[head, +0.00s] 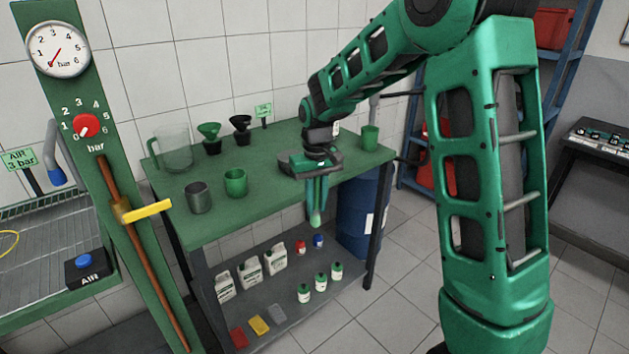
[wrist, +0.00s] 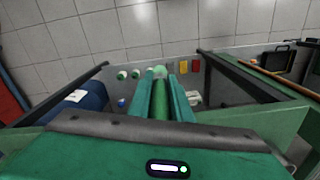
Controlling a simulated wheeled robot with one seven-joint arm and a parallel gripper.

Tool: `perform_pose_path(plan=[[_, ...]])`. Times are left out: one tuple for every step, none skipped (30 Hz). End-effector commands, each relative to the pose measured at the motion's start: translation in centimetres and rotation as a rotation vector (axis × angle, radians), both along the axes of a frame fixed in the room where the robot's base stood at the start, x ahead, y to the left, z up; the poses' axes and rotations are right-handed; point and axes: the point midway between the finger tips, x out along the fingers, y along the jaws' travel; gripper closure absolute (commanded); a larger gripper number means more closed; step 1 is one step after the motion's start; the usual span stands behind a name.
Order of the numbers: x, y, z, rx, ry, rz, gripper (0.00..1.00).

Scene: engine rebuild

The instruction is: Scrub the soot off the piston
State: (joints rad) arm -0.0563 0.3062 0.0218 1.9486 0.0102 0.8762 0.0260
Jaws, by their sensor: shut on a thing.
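My gripper (head: 317,188) points down at the front edge of the green bench (head: 278,172), toward its right end. It is shut on a slim green rod-like thing (head: 315,219) with a rounded pale green tip. In the wrist view the green rod (wrist: 161,103) lies between the two teal fingers of my gripper (wrist: 160,92), its pale tip beyond them. I cannot tell for sure what kind of tool it is. I make out no piston and no soot in either view.
A clear jug (head: 173,150), a grey cup (head: 199,197) and green cups (head: 236,183) (head: 370,138) stand on the bench. A gauge post (head: 112,190) rises at left. Floor at right is clear.

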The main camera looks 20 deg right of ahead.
Motion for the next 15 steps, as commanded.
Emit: perform_pose_path(plan=[[-0.1, -0.4, -2.2, 0.0, 0.009, -0.005, 1.0], [-0.1, -0.6, -3.4, 0.0, 0.01, -0.008, 1.0], [-0.1, -1.0, -5.2, 0.0, 0.009, -0.012, 1.0], [-0.2, -1.3, -6.6, -0.001, 0.011, -0.015, 1.0], [-0.3, -1.5, -7.8, 0.0, 0.01, -0.019, 1.0], [-0.5, -1.9, -9.5, 0.0, 0.009, -0.024, 1.0], [-0.6, -2.1, -10.6, 0.0, 0.009, -0.027, 1.0], [-0.8, -2.4, -11.6, 0.0, 0.008, -0.029, 1.0], [-1.0, -2.6, -12.8, 0.0, 0.008, -0.033, 1.0], [-1.2, -2.8, -13.6, -0.001, 0.007, -0.035, 1.0], [-1.3, -3.0, -14.3, -0.001, 0.005, -0.038, 1.0], [-1.5, -3.3, -15.1, -0.001, 0.004, -0.041, 1.0], [-1.6, -3.5, -15.5, -0.001, 0.004, -0.044, 1.0], [-1.7, -3.7, -15.9, 0.0, 0.004, -0.046, 1.0], [-1.8, -3.9, -16.3, 0.0, 0.002, -0.048, 1.0]])
